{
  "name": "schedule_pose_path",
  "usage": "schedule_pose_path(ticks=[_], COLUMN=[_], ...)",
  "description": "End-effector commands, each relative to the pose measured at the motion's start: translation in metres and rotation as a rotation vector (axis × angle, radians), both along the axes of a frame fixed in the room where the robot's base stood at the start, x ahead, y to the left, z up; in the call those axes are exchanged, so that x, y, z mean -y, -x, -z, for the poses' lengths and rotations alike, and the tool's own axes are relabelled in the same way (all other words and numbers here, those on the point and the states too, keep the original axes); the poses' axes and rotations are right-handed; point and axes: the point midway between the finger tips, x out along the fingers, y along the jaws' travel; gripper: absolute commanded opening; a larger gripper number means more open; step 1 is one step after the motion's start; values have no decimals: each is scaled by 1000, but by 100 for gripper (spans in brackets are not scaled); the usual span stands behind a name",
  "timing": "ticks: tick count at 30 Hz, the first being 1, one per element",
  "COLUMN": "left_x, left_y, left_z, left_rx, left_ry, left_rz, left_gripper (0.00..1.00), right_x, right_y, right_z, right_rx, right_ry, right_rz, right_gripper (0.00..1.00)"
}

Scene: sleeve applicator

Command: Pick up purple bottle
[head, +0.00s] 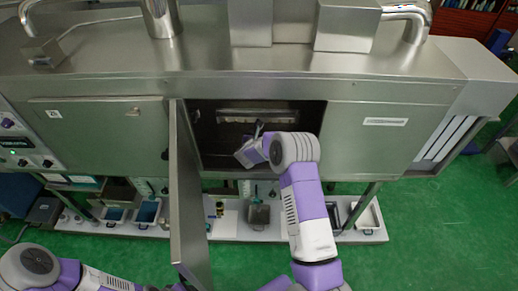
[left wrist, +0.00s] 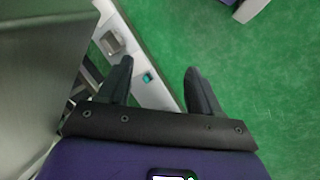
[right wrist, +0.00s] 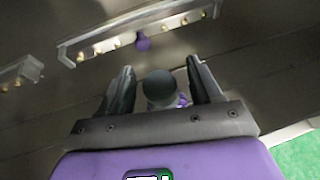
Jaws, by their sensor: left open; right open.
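My right gripper (head: 257,132) reaches into the open middle compartment of the steel machine. In the right wrist view its two fingers (right wrist: 160,82) are apart. A dark grey rounded thing (right wrist: 159,84) shows between them, with a bit of purple (right wrist: 183,100) beside its lower right; I cannot tell whether this is the purple bottle or whether the fingers touch it. A small purple piece (right wrist: 142,42) shows farther in, by a metal rail. My left gripper (left wrist: 160,78) is open and empty above the floor and lower shelf. No whole purple bottle is clear in the head view.
The open door (head: 186,200) stands out on the compartment's left side, between my arms. A metal rail with small round fittings (right wrist: 140,30) runs inside. A low white shelf (head: 230,226) holds trays and small containers. Green floor (head: 430,240) is clear at right.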

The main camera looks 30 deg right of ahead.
Motion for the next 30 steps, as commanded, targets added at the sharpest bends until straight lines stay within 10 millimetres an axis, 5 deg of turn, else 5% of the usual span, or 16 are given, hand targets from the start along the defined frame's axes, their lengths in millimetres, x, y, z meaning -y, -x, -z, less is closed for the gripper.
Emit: schedule_pose_path(ticks=[12,24,30], left_x=[0,0,0], left_y=[0,0,0], left_z=[-2,-2,-2], left_rx=[0,-1,-1], left_ry=[0,0,0], left_rz=[0,0,0], left_gripper=[64,64,64], right_x=[8,8,8], right_y=[-9,-8,-9], right_z=[7,6,5], right_rx=[-1,-1,1], right_ry=[1,0,2], right_rz=[0,-1,-1], right_gripper=[64,3,0])
